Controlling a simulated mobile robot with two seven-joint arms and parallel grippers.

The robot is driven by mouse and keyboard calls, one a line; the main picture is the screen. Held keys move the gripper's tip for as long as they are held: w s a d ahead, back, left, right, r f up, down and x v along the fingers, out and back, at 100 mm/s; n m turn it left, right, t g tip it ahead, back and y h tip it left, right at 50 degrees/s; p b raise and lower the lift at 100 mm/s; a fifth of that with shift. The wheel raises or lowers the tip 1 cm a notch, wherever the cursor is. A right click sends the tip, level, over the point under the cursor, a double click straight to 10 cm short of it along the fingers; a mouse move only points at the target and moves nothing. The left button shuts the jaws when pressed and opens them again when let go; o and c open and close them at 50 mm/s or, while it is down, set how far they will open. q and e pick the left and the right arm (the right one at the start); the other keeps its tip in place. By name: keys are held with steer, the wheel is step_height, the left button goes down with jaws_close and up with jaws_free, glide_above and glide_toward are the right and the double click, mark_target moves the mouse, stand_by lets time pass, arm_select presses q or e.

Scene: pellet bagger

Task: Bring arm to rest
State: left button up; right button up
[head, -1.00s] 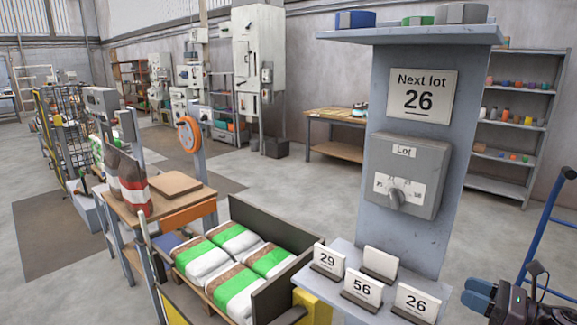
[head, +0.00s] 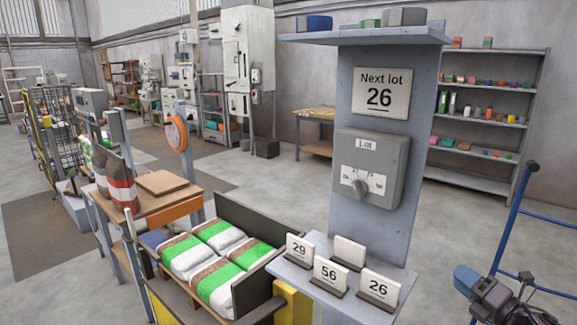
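My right gripper (head: 468,280) shows at the lower right, with its dark wrist behind it and blue parts at its front end. It is apart from the lot column and holds nothing that I can see. Whether its fingers are open or shut is unclear. My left gripper is out of view. The cards 29 (head: 299,249), 56 (head: 329,273) and 26 (head: 379,288) stand on the shelf below, with a blank-looking card (head: 349,252) behind.
A blue tubular frame (head: 513,220) stands close beside my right gripper. Green, white and brown bags (head: 217,234) lie in a dark-walled bin left of the column. A shelving rack (head: 490,100) is at the back right. Open floor lies between rack and column.

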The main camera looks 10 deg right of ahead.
steer(key=s+a+f+m+g+h, duration=0.1)
steer(key=s+a+f+m+h, duration=0.1)
steer(key=s+a+f+m, duration=0.2)
steer(key=s+a+f+m+g+h, duration=0.2)
steer(key=s+a+f+m, duration=0.2)
steer(key=f+m, duration=0.4)
steer(key=s+a+f+m+g+h, duration=0.2)
steer(key=s+a+f+m, duration=0.3)
steer(key=m, duration=0.5)
steer(key=shift+s+f+m, duration=0.15)
steer(key=shift+f+m, duration=0.25)
steer(key=shift+f, duration=0.35)
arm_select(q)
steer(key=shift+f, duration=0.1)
arm_select(e)
steer(key=s+a+f+m+g, duration=0.2)
steer(key=s+a+f+m, duration=0.1)
steer(key=s+a+f, duration=0.2)
steer(key=s+a, duration=0.2)
steer(key=s, duration=0.2)
steer(key=shift+s+a, duration=0.35)
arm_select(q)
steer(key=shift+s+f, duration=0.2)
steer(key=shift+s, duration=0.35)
